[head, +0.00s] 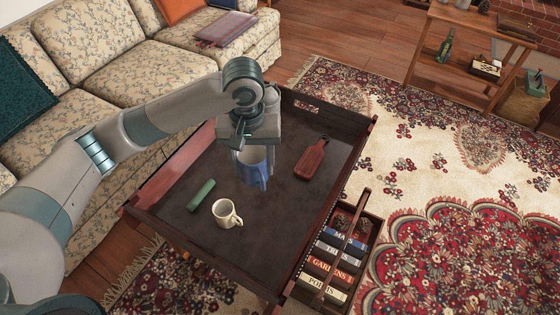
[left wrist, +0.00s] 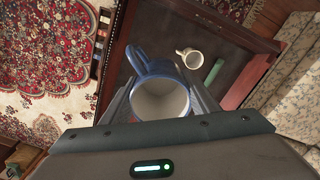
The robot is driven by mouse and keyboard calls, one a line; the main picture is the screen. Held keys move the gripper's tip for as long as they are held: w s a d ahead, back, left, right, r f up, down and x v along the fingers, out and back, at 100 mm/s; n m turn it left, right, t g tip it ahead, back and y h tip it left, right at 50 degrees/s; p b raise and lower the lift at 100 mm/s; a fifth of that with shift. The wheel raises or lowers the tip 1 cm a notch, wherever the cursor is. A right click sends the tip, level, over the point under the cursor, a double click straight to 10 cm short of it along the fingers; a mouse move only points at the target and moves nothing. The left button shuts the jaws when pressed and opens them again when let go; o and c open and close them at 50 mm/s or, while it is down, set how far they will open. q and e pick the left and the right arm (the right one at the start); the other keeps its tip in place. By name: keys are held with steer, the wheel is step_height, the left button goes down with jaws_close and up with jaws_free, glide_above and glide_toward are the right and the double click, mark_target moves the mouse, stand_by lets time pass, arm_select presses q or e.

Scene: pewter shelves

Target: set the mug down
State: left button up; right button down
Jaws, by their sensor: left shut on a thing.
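My left gripper (head: 254,158) is over the dark tray-like table and is shut on a blue mug (head: 256,171). In the left wrist view the blue mug (left wrist: 160,98) sits between the two fingers, with its pale inside facing the camera and its handle at the upper left. The mug hangs over the middle of the table (head: 262,220); I cannot tell whether its base touches the surface. A cream mug (head: 226,213) stands upright on the table, in front of and left of the blue one. My right gripper is not in view.
A reddish-brown paddle-shaped board (head: 312,160) lies at the right. The table has a raised rim (head: 345,158). A caddy of books (head: 330,268) stands beside it. The table's front right is bare.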

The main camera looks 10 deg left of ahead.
arm_select(q)
steer(key=s+a+r+m, duration=0.2)
steer(key=s+a+r, duration=0.3)
steer(key=s+a, duration=0.1)
steer(key=shift+r, duration=0.4)
